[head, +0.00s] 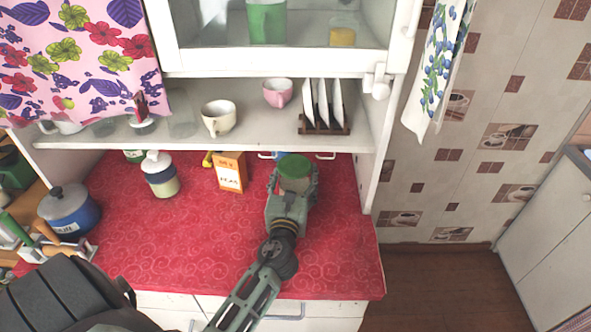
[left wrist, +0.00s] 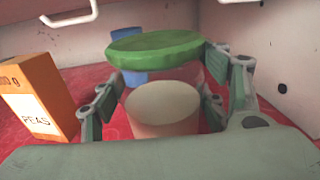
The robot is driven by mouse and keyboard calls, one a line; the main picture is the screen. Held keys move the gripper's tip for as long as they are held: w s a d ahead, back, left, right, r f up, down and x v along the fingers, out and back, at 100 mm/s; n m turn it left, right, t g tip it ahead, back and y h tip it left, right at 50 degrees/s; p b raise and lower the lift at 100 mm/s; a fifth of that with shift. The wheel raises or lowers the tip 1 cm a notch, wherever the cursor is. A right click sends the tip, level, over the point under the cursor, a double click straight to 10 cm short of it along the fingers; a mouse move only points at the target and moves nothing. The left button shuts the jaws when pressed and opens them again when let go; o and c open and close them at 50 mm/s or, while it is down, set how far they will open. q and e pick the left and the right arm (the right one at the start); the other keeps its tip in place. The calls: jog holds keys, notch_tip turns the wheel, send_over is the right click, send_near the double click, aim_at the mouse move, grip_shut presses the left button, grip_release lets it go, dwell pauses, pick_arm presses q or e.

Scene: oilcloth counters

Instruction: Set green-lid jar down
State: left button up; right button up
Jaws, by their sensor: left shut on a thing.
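The green-lid jar (head: 294,172) is a clear jar with a green lid and pale contents. It is at the right part of the red counter (head: 230,250), below the shelf. My left gripper (head: 291,190) is shut on the jar, with a finger on each side of it. In the left wrist view the jar (left wrist: 160,90) stands upright between the fingers (left wrist: 160,100). Its base is hidden by the gripper, so I cannot tell whether it touches the counter. My right gripper is not in view.
An orange peas box (head: 230,171) stands left of the jar, and a white-lidded jar (head: 160,174) farther left. A blue cup (left wrist: 130,76) is behind the jar. Above is a shelf (head: 260,135) with cups and a plate rack (head: 324,118). The counter's front right is clear.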

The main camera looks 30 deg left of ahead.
pick_arm(q)
jog(key=shift+w+a+r, duration=0.1)
jog(key=shift+w+r, duration=0.1)
jog(key=shift+w, duration=0.1)
jog(key=x, duration=0.2)
jog(key=shift+w+a+r, duration=0.1)
jog(key=shift+w+a, duration=0.05)
jog(key=shift+w, duration=0.15)
jog(key=shift+w+f, duration=0.15)
jog(key=shift+f, duration=0.65)
jog(key=shift+a+f, duration=0.1)
jog(key=shift+f, duration=0.15)
jog(key=shift+r, duration=0.1)
jog(key=o, duration=1.6)
